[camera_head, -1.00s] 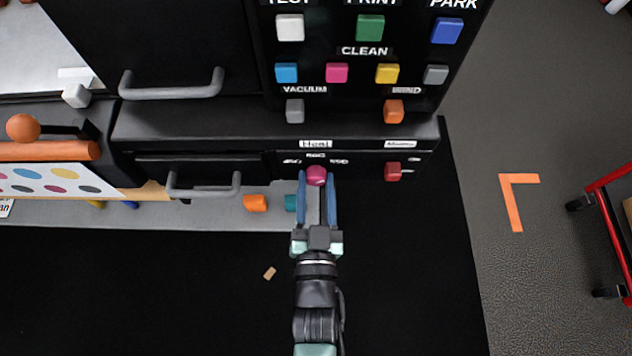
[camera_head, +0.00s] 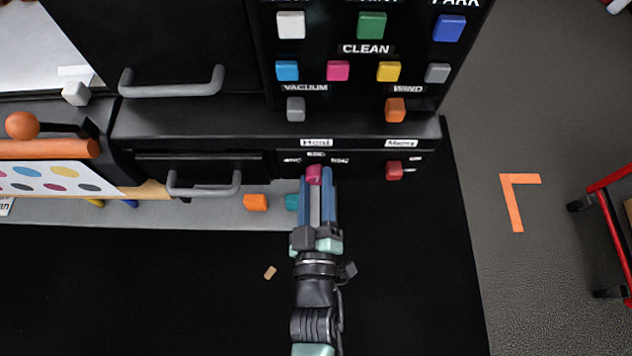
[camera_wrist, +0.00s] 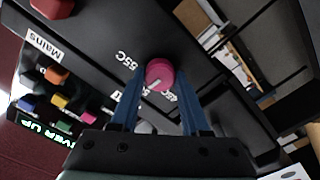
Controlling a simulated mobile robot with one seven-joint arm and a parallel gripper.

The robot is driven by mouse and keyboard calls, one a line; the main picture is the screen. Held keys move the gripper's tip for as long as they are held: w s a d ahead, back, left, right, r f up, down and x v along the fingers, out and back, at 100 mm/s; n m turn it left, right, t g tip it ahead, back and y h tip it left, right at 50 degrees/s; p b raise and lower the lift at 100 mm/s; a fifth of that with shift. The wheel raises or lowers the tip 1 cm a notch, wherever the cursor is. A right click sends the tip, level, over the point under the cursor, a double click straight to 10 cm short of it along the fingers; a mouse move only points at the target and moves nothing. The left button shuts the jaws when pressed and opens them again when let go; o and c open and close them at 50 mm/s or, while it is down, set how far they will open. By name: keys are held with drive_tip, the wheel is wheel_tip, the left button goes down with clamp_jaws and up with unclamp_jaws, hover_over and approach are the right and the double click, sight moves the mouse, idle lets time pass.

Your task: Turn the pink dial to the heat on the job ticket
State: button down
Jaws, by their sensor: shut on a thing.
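The pink dial (camera_head: 314,174) sits on the black front panel under the Heat label (camera_head: 316,142). Heat markings surround it; in the head view they are too blurred to read surely. The dial also shows in the wrist view (camera_wrist: 160,74), with a pale pointer line towards the lower left. One marking there reads 55C (camera_wrist: 127,59); others are partly hidden by the fingers. My gripper (camera_head: 315,182) has its blue fingers shut on the dial, one on each side. I cannot pick out the job ticket in these views.
A red Mains switch (camera_head: 394,170) sits right of the dial. Drawer handles (camera_head: 204,190) stick out to the left. Coloured buttons (camera_head: 338,70) are above.

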drive_tip(key=shift+n, duration=0.6)
drive_tip(key=shift+c, duration=1.9)
unclamp_jaws()
drive_tip(key=s, duration=1.3)
